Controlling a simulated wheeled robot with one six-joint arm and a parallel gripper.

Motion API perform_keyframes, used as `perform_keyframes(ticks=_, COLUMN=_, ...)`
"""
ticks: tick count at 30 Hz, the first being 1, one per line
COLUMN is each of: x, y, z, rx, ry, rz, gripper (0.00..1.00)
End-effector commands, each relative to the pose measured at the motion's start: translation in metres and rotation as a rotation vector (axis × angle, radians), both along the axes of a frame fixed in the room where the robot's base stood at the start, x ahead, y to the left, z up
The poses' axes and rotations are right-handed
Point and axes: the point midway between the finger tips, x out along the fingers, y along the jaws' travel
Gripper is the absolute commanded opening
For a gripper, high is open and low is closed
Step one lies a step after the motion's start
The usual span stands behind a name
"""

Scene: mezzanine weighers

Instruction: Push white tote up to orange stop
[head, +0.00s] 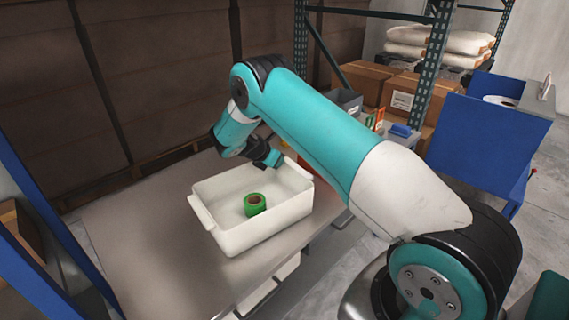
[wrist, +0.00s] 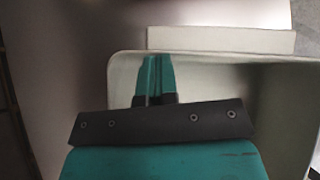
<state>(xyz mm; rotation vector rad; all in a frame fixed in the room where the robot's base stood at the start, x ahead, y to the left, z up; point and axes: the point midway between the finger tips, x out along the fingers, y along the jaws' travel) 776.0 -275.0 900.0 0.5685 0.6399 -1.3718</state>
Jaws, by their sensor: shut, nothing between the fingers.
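The white tote (head: 268,240) stands upright on the grey table, with a green tape roll (head: 255,204) inside. My gripper (head: 277,162) is shut and empty, pointing down at the tote's far side near its right handle. In the wrist view, my closed fingertips (wrist: 157,62) overlap the tote's rim near one corner, and the tote's wall and handle (wrist: 220,41) lie beyond them. I cannot tell whether the fingers touch the tote.
The grey table (head: 150,240) is bare to the left of the tote. A dark slatted wall (head: 160,70) runs behind it. A blue post (head: 55,235) stands at the left. Cardboard boxes (head: 403,100) and a blue cabinet (head: 480,145) stand at the right.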

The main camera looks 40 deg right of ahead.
Motion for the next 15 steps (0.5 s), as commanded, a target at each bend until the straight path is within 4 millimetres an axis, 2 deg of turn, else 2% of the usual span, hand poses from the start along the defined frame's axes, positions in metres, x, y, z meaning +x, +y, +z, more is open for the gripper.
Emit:
perform_keyframes(ticks=8, x=0.005, y=-0.038, z=-0.002, rx=0.0, ry=-0.001, rz=-0.001, gripper=0.0)
perform_keyframes(ticks=15, x=0.009, y=-0.086, z=-0.002, rx=0.0, ry=-0.001, rz=-0.003, gripper=0.0)
